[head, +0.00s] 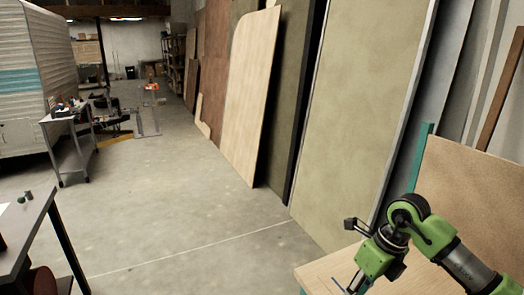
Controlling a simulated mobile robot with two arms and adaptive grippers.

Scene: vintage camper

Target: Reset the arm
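My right arm, green and black, comes in from the lower right and bends down over a light wooden surface (314,276). The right gripper (356,284) points down at the bottom edge of the head view. It is dark, small and partly cut off, so I cannot tell whether its fingers are open or shut. No object shows clearly in it. My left arm and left gripper are not in view.
Tall panels (365,110) and a plywood sheet (248,95) lean along the right wall. A dark table (22,238) stands at the lower left, a metal cart (70,145) and camper (24,80) behind it. The concrete floor (170,205) between is clear.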

